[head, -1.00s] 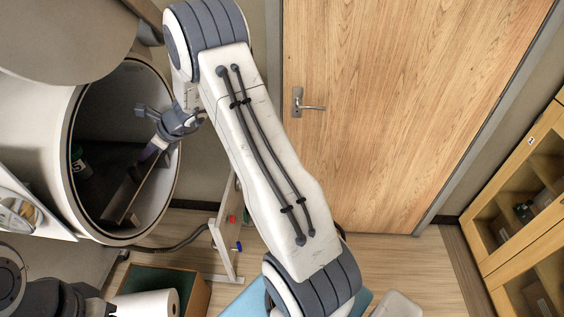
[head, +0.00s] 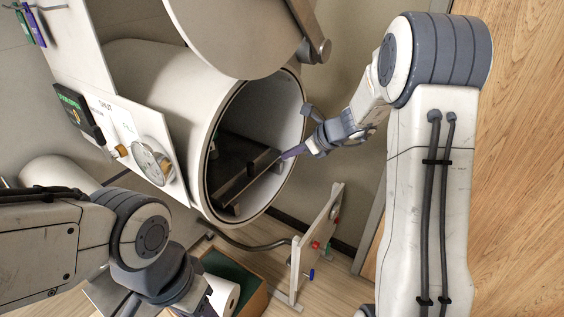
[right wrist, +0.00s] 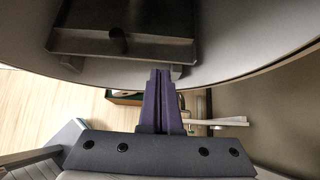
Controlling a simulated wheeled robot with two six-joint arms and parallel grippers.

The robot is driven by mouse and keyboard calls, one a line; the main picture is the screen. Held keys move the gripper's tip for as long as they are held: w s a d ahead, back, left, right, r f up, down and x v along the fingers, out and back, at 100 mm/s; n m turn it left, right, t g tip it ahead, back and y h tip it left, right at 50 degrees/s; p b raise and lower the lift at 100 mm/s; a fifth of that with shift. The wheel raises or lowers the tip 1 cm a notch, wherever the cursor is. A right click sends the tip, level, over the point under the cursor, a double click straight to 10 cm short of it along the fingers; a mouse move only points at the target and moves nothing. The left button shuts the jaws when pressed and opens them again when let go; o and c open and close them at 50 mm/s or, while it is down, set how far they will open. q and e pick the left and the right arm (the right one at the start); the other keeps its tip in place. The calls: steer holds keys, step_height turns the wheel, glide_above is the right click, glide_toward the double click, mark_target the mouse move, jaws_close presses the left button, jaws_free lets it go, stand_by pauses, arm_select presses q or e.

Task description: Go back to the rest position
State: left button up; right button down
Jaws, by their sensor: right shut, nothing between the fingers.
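My right gripper (head: 291,153) has purple fingers and is at the right side of the round mouth of the white chamber (head: 207,160), its tips close to the opening. In the right wrist view, its two fingers (right wrist: 160,78) lie together with nothing between them, pointing toward the dark tray (right wrist: 120,46) inside. The tray also shows in the head view (head: 240,190), with a small dark cylinder (head: 250,168) on it. My left arm comes in from the left, in front of the chamber's lower left. Its gripper's fingers do not show.
The round chamber door (head: 235,35) hangs open above the mouth. A white stand (head: 318,245) with red and blue knobs is below right. A green-lined box (head: 235,268) with a white roll (head: 222,293) is on the floor. A wooden door (head: 520,170) is at right.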

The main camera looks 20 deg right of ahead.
steer(key=s+a+r+n+g+b, duration=0.1)
steer(key=s+a+n+g, duration=0.5)
steer(key=s+a+n, duration=1)
steer(key=s+f+n+h, duration=0.1)
steer(key=s+n+h, duration=0.1)
steer(key=s+n, duration=0.7)
steer(key=s+f+n+g+h+b, duration=0.1)
steer(key=s+n+h, duration=0.2)
steer(key=s+n, duration=0.7)
steer(key=shift+s+a+f, duration=0.3)
steer(key=shift+s+a, duration=0.15)
steer(key=shift+s, duration=0.15)
